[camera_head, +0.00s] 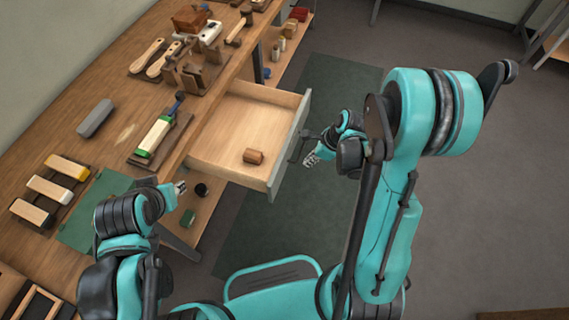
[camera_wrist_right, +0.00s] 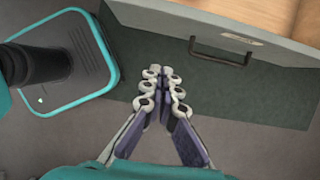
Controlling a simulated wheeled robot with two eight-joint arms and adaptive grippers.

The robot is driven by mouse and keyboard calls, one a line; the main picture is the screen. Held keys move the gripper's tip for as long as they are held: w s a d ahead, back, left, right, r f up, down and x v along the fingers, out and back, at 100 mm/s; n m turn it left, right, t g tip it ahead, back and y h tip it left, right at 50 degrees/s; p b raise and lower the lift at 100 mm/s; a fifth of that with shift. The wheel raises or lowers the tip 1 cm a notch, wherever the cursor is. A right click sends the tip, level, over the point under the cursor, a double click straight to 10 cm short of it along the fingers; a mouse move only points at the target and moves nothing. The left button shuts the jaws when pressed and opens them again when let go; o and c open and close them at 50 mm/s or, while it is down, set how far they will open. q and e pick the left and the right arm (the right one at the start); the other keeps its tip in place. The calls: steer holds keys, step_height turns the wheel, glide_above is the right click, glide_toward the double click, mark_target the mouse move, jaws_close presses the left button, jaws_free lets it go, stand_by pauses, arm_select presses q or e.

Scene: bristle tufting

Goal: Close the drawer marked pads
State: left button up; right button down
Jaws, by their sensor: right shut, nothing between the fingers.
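The drawer (camera_head: 291,150) stands pulled out from the workbench, its inside in view with a small brown block (camera_head: 253,156) on its floor. Its grey front also shows at the top of the right wrist view (camera_wrist_right: 180,22), with a dark bar handle (camera_wrist_right: 222,58) and a small label plate (camera_wrist_right: 243,38) that I cannot read. My right gripper (camera_head: 311,160) is just outside the drawer front, near the handle. In the right wrist view its fingers (camera_wrist_right: 163,80) are together and empty, apart from the handle. My left gripper (camera_head: 181,188) is by the bench's front edge, left of the drawer; its fingers are too small to judge.
The bench top (camera_head: 75,133) holds brushes, a grey block (camera_head: 95,118), a green-and-white brush (camera_head: 155,136) and several coloured-end blocks on the left. A green mat (camera_head: 325,95) lies on the floor under the drawer.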

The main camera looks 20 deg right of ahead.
steer(key=b, duration=0.4)
glide_toward(282, 172)
step_height(282, 172, down, 3)
steer(key=s+d, duration=0.2)
steer(key=shift+w+a+b, duration=0.3)
steer(key=shift+w+a, duration=0.25)
steer(key=shift+a, duration=0.3)
steer(key=shift+w+a+b, duration=0.3)
steer(key=shift+w+a, duration=0.2)
steer(key=shift+a, duration=0.35)
steer(key=shift+w, duration=0.1)
